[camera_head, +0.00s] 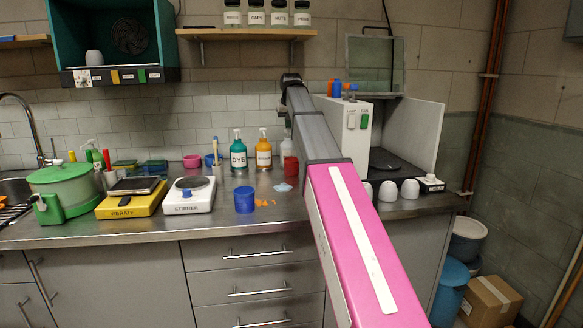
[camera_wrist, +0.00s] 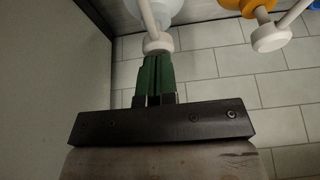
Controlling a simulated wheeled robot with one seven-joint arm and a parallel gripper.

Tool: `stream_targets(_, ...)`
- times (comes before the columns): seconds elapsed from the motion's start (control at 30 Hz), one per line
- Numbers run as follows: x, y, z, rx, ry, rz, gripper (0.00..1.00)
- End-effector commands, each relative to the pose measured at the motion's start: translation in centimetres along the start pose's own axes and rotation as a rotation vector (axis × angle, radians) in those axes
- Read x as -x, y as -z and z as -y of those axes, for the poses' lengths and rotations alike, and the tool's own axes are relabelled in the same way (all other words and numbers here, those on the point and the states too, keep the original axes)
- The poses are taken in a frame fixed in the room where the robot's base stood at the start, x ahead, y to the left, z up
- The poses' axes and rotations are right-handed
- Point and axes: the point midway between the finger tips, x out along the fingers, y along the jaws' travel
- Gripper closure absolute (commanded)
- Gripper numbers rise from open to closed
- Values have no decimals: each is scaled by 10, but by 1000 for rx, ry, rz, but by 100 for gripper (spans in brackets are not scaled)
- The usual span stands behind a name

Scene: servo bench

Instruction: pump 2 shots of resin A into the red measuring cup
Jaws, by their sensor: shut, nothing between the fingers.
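The red measuring cup (camera_head: 290,166) stands on the bench just left of my arm, partly hidden by it. Behind it a pale bottle (camera_head: 287,134) is mostly covered by my arm; its label cannot be read, so I cannot tell if it is resin A. In the wrist view my gripper (camera_wrist: 155,60) has green fingers shut together and empty. The tips are at the white round pump head (camera_wrist: 157,44) of a pale bottle (camera_wrist: 168,10); I cannot tell whether they touch it. My fingers are hidden in the head view.
An orange pump bottle (camera_head: 264,152) and a teal bottle marked DYE (camera_head: 238,157) stand left of the pale one. A white-sided booth (camera_head: 420,130) is on the right.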

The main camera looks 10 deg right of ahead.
Motion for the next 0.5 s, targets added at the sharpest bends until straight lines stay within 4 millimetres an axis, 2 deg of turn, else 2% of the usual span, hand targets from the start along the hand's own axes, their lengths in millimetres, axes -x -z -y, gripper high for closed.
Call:
stream_targets(0.23, -8, -4, 0, 0, 0, 2, 100)
stream_targets(0.5, -7, -4, 0, 0, 0, 3, 100)
